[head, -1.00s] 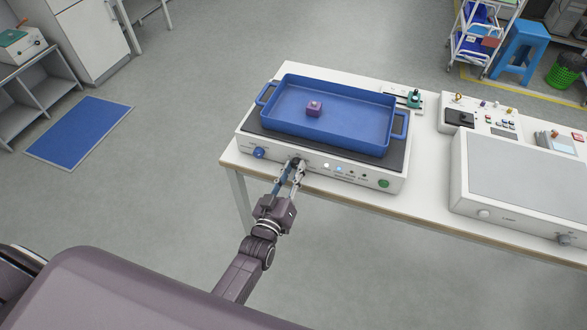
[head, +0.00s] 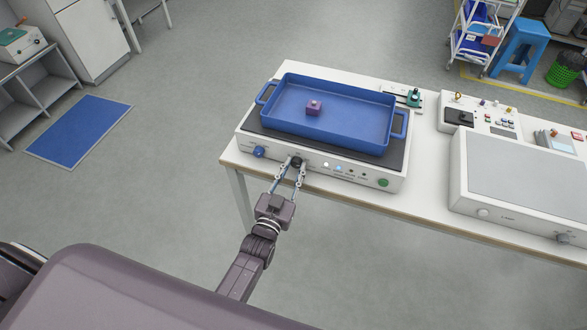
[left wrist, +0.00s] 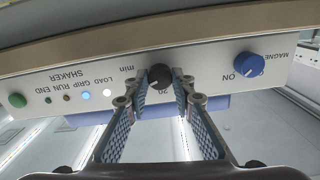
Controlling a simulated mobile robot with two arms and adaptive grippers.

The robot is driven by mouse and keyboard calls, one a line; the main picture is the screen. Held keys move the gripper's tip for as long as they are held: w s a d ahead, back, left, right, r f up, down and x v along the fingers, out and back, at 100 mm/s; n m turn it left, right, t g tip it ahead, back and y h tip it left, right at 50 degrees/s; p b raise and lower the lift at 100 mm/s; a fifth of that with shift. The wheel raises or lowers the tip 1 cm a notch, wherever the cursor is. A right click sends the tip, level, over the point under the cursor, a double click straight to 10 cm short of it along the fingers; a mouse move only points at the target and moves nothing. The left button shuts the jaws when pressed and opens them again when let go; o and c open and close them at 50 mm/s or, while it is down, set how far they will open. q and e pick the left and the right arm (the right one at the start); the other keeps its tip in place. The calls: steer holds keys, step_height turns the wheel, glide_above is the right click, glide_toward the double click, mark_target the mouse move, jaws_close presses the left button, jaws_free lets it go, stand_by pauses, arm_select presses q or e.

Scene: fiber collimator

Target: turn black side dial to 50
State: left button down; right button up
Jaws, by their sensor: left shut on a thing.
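The black side dial (head: 296,161) is on the front panel of the white shaker (head: 340,174), between the blue knob and the lit indicators. In the left wrist view the panel lettering is upside down, and the black dial (left wrist: 159,76) has "min" and a small number beside it that I cannot read surely. My left gripper (head: 292,168) reaches up to the panel from the front. In the left wrist view its fingertips (left wrist: 162,88) lie on either side of the dial, shut on it. I cannot read the dial's setting. My right gripper is not in view.
A blue knob (head: 259,152) sits left of the dial and a green button (head: 383,183) at the panel's right end. A blue tray (head: 350,137) with a small purple block (head: 313,107) rests on the shaker. Another white device (head: 520,180) stands to the right.

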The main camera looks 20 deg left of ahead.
arm_select(q)
steer(key=shift+f, duration=0.1)
steer(key=c, duration=1.7)
jaws_free()
steer(key=shift+o, duration=0.2)
steer(key=s, duration=1.2)
steer(key=shift+a, duration=0.2)
steer(key=s+d+f+g+h, duration=0.1)
steer(key=s+f+g, duration=0.4)
steer(key=f, duration=0.8)
steer(key=s+d+f+g, duration=0.1)
steer(key=s+f+g, duration=0.2)
steer(key=s+f, duration=0.7)
steer(key=s+a+f+g, duration=0.4)
steer(key=s+f, duration=0.5)
steer(key=s, duration=0.2)
steer(key=s+a+f+g+y, duration=0.1)
steer(key=s+a+f+g, duration=0.3)
steer(key=s+f, duration=0.5)
steer(key=s+g, duration=0.1)
steer(key=s, duration=0.2)
steer(key=shift+f+m+y, duration=0.3)
steer(key=shift+f+m, duration=0.05)
steer(key=shift+m, duration=0.05)
